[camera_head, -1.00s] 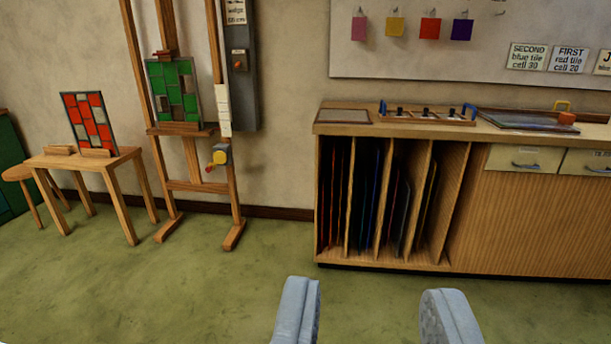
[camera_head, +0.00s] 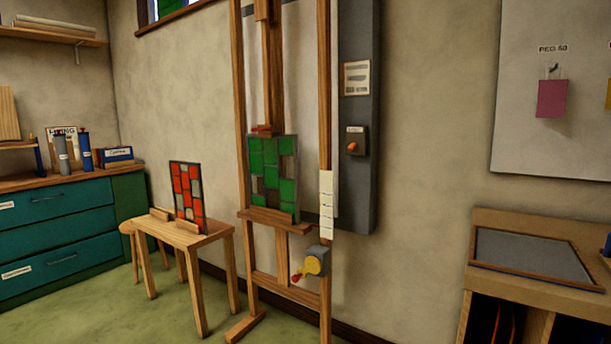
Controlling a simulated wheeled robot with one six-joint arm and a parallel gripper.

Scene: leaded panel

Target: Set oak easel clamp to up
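The oak easel (camera_head: 239,120) stands against the wall, a little left of the middle of the view. A leaded panel with green panes (camera_head: 274,170) rests upright on its ledge. A clamp with a yellow round hub (camera_head: 313,264) sits low on the easel's right leg. Its red-tipped handle (camera_head: 297,277) points down and to the left. A white label strip (camera_head: 326,204) with small marks, too small to read, is on the leg above it. My gripper is not in view now.
A grey wall box with an orange knob (camera_head: 352,146) is right of the easel. A small wooden table (camera_head: 180,233) holding a red panel (camera_head: 187,192) stands left. Teal drawers (camera_head: 60,240) are far left, a wooden cabinet (camera_head: 505,222) at right. Green floor shows at lower left.

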